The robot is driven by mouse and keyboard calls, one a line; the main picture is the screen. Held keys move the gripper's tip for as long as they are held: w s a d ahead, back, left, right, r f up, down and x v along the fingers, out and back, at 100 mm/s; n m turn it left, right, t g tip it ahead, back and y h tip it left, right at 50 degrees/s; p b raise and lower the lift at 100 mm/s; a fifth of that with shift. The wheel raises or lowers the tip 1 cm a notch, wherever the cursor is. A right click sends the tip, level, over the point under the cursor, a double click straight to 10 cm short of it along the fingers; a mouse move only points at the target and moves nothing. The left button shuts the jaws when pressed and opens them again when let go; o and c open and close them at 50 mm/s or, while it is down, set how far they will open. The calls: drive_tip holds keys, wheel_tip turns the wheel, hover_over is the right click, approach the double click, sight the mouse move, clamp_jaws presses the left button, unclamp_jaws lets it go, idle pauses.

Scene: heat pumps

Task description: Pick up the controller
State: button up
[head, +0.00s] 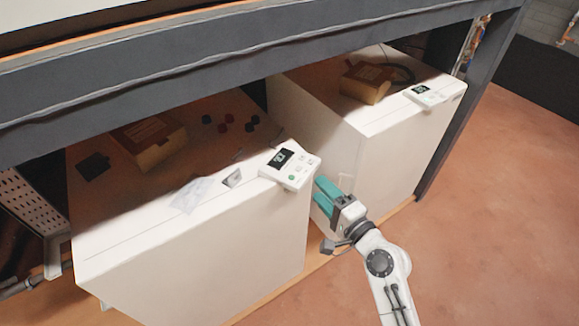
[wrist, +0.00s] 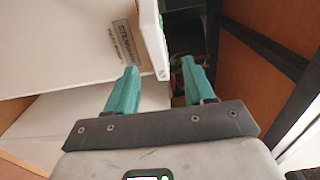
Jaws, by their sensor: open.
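A white controller (head: 290,165) with a dark display and buttons lies at the near right corner of the left white heat pump (head: 190,250), jutting slightly over its edge. A similar controller (head: 428,94) lies on the right heat pump (head: 375,130). My gripper (head: 320,190) has teal fingers and is open and empty, just right of and slightly below the left controller. In the wrist view, the open fingers (wrist: 159,67) show with a white slab with a green edge (wrist: 152,35) just ahead between them; it appears to be the left controller seen edge-on.
A dark shelf beam (head: 250,60) runs above both heat pumps. Cardboard boxes (head: 150,142) (head: 366,82) and small dark items (head: 228,124) sit on their tops. A grey label (wrist: 125,43) shows in the wrist view. The reddish floor (head: 490,220) at right is clear.

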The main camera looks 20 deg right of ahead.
sight(309, 177)
drive_tip(key=shift+f+x, duration=0.15)
drive_tip(key=shift+x, duration=1.2)
drive_tip(key=shift+f+x, duration=0.15)
drive_tip(key=shift+x, duration=1.2)
drive_tip(key=shift+d, duration=0.2)
clamp_jaws()
